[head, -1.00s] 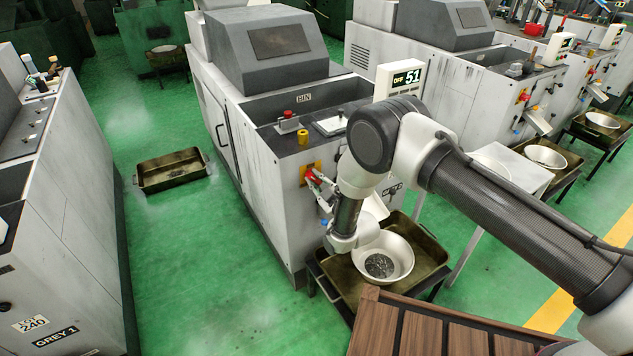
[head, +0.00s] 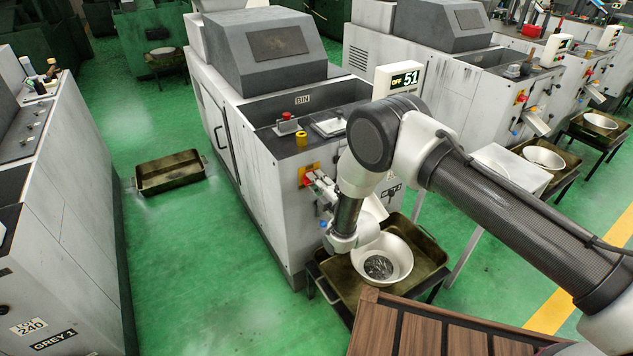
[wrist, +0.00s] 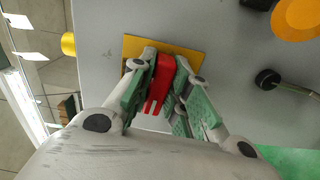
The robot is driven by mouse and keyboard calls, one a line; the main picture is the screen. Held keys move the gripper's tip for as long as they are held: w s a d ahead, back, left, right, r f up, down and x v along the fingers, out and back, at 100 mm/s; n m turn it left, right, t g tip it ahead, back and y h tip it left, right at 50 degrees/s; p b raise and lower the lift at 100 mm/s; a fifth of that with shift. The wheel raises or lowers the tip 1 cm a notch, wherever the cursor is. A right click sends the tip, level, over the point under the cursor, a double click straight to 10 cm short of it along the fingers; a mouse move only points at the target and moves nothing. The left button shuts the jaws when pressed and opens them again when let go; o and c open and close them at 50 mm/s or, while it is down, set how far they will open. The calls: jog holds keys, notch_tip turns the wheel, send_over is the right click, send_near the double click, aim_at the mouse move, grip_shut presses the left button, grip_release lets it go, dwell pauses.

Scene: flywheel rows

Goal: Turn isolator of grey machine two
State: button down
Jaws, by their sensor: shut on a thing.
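The grey machine (head: 240,150) stands at the middle of the head view; its name plate is mostly hidden by my arm. Its isolator is a red handle (wrist: 160,84) on a yellow plate (wrist: 190,46), on the machine's near face. In the head view the yellow plate (head: 309,169) shows just left of my arm. My gripper (wrist: 160,95) is shut on the red handle, with a green-padded finger on each side of it. The handle's long side points roughly up and down in the wrist view. The counter display (head: 399,80) on top reads OFF and 51.
A white bowl with small metal parts (head: 384,262) sits in a brown tray (head: 428,248) below my wrist. An empty tray (head: 170,173) lies on the floor left of the machine. Grey 1 (head: 60,230) stands at the left.

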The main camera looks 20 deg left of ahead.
jog(key=shift+s+n, duration=0.1)
jog(key=shift+n, duration=0.4)
jog(key=c, duration=1.4)
grip_release()
jog(key=shift+o, duration=0.2)
jog(key=v, duration=1.2)
